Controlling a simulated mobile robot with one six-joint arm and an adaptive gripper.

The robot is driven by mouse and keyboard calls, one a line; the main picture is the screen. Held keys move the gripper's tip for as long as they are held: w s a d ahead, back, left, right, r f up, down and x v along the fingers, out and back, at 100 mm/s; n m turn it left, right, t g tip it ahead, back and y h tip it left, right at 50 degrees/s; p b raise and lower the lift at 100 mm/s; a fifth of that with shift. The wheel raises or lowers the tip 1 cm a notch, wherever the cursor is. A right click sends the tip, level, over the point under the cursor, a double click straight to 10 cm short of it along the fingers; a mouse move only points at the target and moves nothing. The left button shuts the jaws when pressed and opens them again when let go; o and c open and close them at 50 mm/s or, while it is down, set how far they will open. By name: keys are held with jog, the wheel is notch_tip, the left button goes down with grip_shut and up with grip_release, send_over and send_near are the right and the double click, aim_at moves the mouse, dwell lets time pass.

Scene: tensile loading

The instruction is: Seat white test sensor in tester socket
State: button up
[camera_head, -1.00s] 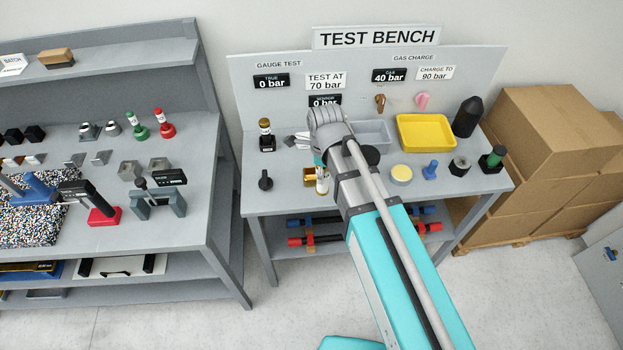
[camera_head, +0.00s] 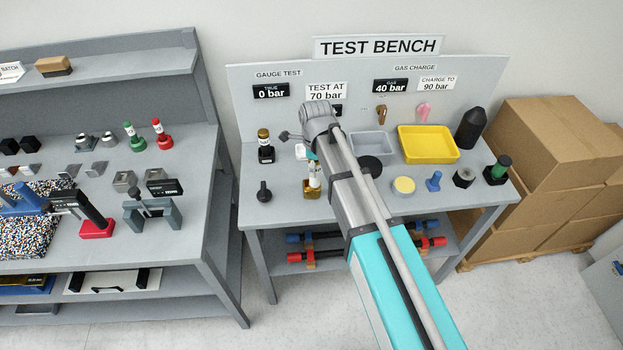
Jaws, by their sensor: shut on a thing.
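The white sensor (camera_head: 314,173), a small upright cylinder with dark markings, shows just below my wrist. My gripper (camera_head: 312,159) points down at its top and is shut on it; the fingers are mostly hidden behind my arm. A brass block (camera_head: 312,190) stands directly under the sensor on the test bench. The sensor's lower end meets the block in the picture; I cannot tell whether it is inside or just above it. The tester's sensor display (camera_head: 337,110) is mostly hidden by my wrist.
A dark block with a gold-topped cylinder (camera_head: 264,146) and a black knob (camera_head: 264,191) stand left of the brass block. A grey tray (camera_head: 372,144), yellow tray (camera_head: 455,144) and yellow-topped disc (camera_head: 404,186) lie right, past my arm. Another bench (camera_head: 208,215) stands left.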

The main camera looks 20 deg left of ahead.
jog(key=w+a+f+b, duration=0.2)
jog(key=w+f+b, duration=0.1)
jog(key=f+b, duration=0.1)
jog(key=shift+a+f, duration=0.25)
jog(key=shift+f, duration=0.2)
